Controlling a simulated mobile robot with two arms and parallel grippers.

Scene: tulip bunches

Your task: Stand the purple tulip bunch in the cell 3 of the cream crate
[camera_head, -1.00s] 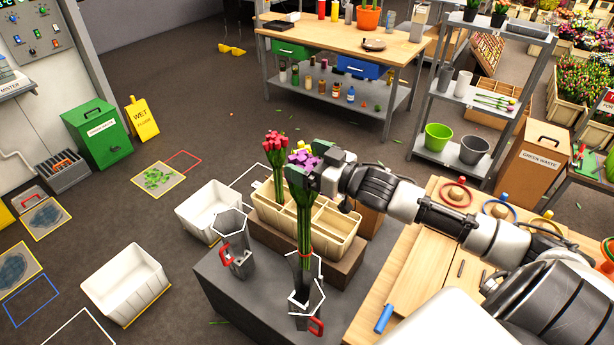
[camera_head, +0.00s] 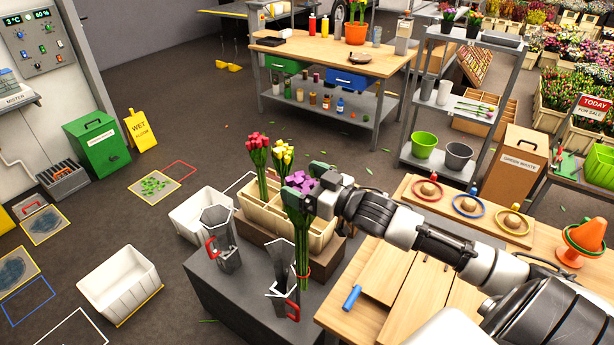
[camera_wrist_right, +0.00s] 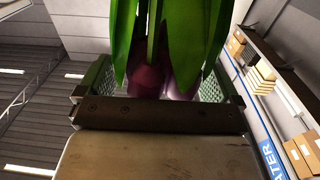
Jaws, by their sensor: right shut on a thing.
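The purple tulip bunch (camera_head: 302,235) hangs upright in my right gripper (camera_head: 312,196), which is shut around it just below the heads. In the right wrist view, green leaves (camera_wrist_right: 165,40) and purple heads (camera_wrist_right: 183,82) show between the jaws. Its banded stems reach down at the right edge of the front grey vase (camera_head: 272,282) and appear outside it. The cream crate (camera_head: 262,220) stands behind the bunch, divided into cells; no cell numbers are readable. A red bunch (camera_head: 258,150) and a yellow bunch (camera_head: 283,160) stand in it. My arm and the bunch hide its right part.
Another grey vase (camera_head: 222,245) with a red handle stands on the dark table (camera_head: 205,280), left of the front vase. A wooden table (camera_head: 400,290) with a blue cylinder (camera_head: 352,298) lies to the right. White bins (camera_head: 120,283) stand on the floor at left.

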